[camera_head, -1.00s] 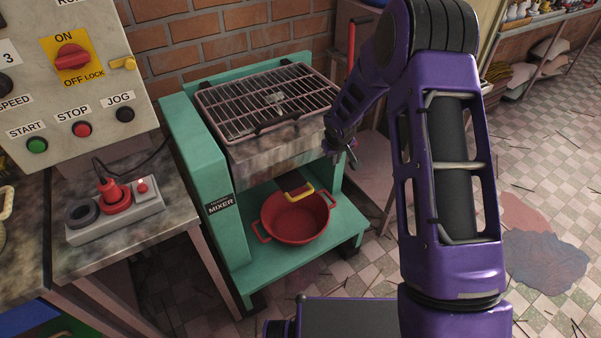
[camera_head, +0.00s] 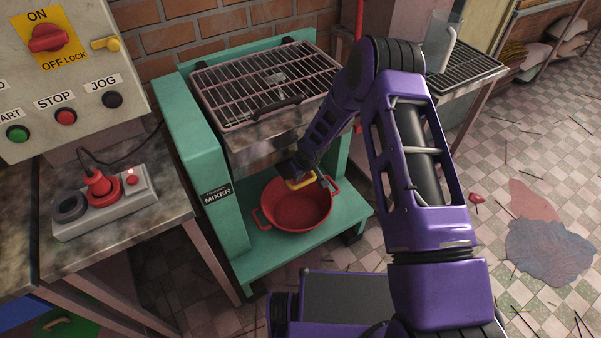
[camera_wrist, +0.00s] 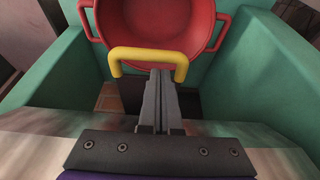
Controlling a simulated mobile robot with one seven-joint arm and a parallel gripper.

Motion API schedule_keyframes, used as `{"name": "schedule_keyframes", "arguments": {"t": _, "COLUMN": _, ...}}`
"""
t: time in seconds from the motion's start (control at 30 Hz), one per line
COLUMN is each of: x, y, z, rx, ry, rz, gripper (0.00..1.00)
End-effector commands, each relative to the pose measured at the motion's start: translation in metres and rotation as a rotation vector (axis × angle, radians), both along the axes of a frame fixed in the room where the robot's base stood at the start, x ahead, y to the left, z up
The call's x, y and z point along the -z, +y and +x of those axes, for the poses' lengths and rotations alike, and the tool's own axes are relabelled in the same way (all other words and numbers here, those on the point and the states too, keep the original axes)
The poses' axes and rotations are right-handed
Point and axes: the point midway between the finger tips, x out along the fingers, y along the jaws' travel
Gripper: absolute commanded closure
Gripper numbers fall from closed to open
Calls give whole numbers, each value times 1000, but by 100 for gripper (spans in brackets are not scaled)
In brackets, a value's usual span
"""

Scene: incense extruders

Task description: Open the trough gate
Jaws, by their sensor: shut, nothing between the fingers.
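The mixer's trough gate shows by its yellow handle (camera_head: 300,183), low on the front of the metal trough (camera_head: 265,143). In the wrist view the yellow handle (camera_wrist: 148,55) is a bent bar in front of the red basin. My gripper (camera_wrist: 160,75) is shut and empty. Its fingertips appear just at the bar's near side, between the handle's two legs and nearer the right one; I cannot tell whether they touch. In the head view my gripper (camera_head: 324,181) is beside the handle, and my arm hides most of the gate plate.
A red two-handled basin (camera_head: 290,212) stands on the teal mixer's lower shelf (camera_head: 285,250) under the gate. A grate (camera_head: 265,85) covers the trough. A control panel (camera_head: 65,70) and a table with a switch box (camera_head: 105,205) are at left. A rack stands behind my arm.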

Motion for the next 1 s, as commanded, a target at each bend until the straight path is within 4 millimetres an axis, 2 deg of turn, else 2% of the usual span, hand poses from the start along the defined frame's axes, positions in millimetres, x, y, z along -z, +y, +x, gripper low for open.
{"name": "schedule_keyframes", "arguments": {"t": 0.13, "x": 8, "y": 2, "z": 2, "rx": 0, "ry": 0, "rz": 0, "gripper": 100}}
{"name": "schedule_keyframes", "arguments": {"t": 0.5, "x": 8, "y": 1, "z": 1, "rx": -1, "ry": 1, "rz": -1, "gripper": 100}}
{"name": "schedule_keyframes", "arguments": {"t": 0.8, "x": 10, "y": -22, "z": -32, "rx": -1, "ry": 3, "rz": -3, "gripper": 100}}
{"name": "schedule_keyframes", "arguments": {"t": 1.0, "x": 9, "y": -28, "z": -42, "rx": 1, "ry": 2, "rz": -2, "gripper": 100}}
